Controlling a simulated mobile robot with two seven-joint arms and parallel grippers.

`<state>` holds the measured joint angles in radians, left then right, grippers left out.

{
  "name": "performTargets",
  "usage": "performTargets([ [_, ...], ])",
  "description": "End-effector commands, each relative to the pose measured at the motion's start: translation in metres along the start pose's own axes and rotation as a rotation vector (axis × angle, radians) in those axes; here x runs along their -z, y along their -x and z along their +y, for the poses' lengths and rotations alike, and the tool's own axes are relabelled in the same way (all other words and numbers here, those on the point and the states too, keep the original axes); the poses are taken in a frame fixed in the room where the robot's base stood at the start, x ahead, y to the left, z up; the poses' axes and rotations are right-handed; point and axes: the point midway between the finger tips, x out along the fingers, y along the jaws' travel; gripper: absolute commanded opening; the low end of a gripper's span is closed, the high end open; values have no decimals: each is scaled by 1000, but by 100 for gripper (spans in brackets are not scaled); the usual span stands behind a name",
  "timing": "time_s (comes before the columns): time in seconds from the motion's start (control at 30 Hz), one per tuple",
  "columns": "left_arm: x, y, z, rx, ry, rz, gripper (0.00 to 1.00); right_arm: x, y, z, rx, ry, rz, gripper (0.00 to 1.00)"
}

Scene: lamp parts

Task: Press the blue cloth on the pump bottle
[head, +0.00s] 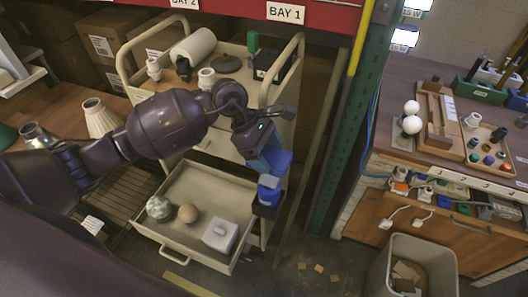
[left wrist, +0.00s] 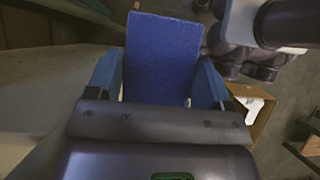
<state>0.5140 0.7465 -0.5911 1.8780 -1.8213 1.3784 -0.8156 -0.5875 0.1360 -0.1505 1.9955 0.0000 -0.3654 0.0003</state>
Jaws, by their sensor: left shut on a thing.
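My left gripper (head: 268,152) reaches in from the left over the right side of the cart. It is shut on the blue cloth (head: 281,162), which shows as a flat blue slab between the blue fingers in the left wrist view (left wrist: 163,60). Just below the cloth, a blue bottle-like thing (head: 269,189) with a pale patch sits in a dark holder (head: 266,210) at the cart's right edge. It may be the pump bottle; no pump head can be made out. Whether the cloth touches it, I cannot tell. My right gripper is not in view.
The cart's open drawer (head: 172,250) holds a mottled ball, a tan ball and a white box (head: 220,235). Its top shelf carries a white roll (head: 193,45) and small parts. A green post (head: 345,130) stands right of the cart, with a bin (head: 415,265) beyond.

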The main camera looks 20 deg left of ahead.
Motion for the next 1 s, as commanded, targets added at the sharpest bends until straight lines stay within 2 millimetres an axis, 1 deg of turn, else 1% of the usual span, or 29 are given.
performTargets([
  [0.27, 3, -5, 1, -11, 22, 0, 55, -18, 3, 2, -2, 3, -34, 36],
  [0.43, 10, -15, 1, -10, 23, 0, 55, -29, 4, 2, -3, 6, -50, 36],
  [0.6, 18, -28, 1, -9, 23, 0, 55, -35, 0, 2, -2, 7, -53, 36],
  [0.8, 28, -44, 1, -9, 23, 0, 55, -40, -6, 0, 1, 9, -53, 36],
  [1.0, 33, -50, 1, -10, 21, 0, 55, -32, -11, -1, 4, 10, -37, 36],
])
